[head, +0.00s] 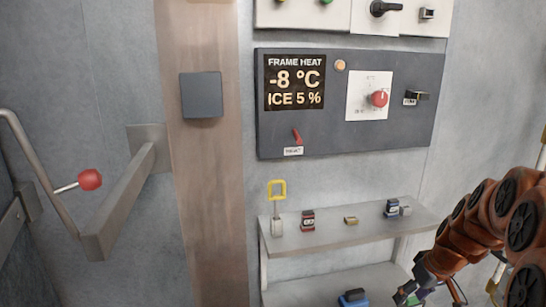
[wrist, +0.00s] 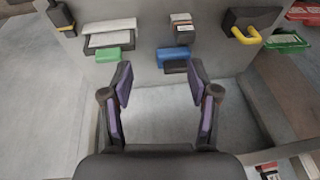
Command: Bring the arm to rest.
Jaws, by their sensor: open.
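My gripper (wrist: 157,100) is open in the wrist view. Its two dark fingers with purple pads stand apart, and nothing is between them. Beyond the fingertips a black and blue object (wrist: 178,58) shows at the edge of a grey surface.
Small items stand on the upper shelf (head: 345,236); a blue item (head: 353,297) lies on the lower shelf. Above is a grey panel (head: 340,135) reading -8 °C and ICE 5 %. At left, a metal door handle (head: 125,205) and a red-knobbed lever (head: 90,180) stick out.

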